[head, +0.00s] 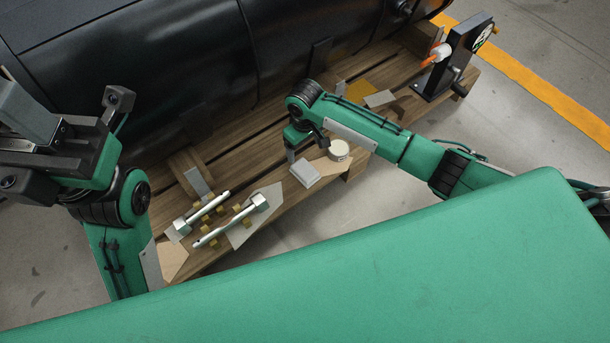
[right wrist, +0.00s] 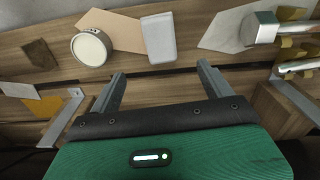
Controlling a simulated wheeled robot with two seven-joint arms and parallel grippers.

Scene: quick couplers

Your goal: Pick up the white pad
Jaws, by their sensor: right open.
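The white pad (head: 305,172) is a small pale slab lying on the wooden pallet, left of a round white-lidded tin. In the right wrist view the pad (right wrist: 158,40) lies just beyond the fingertips, on the wood beside a tan sheet. My right gripper (head: 292,152) is close to the pad's far side in the head view, its fingers partly hidden by the wrist. In the right wrist view my right gripper (right wrist: 163,68) is open, with nothing between its fingers. My left gripper (head: 62,142) is raised at the far left, away from the pad; its jaw opening is unclear.
The tin (head: 339,149) stands close to the pad. Two metal couplers (head: 232,222) lie among brass-coloured blocks to the left. A large black tank (head: 180,75) lies along the back. A black stand (head: 455,58) with an orange-and-white part is at the right end.

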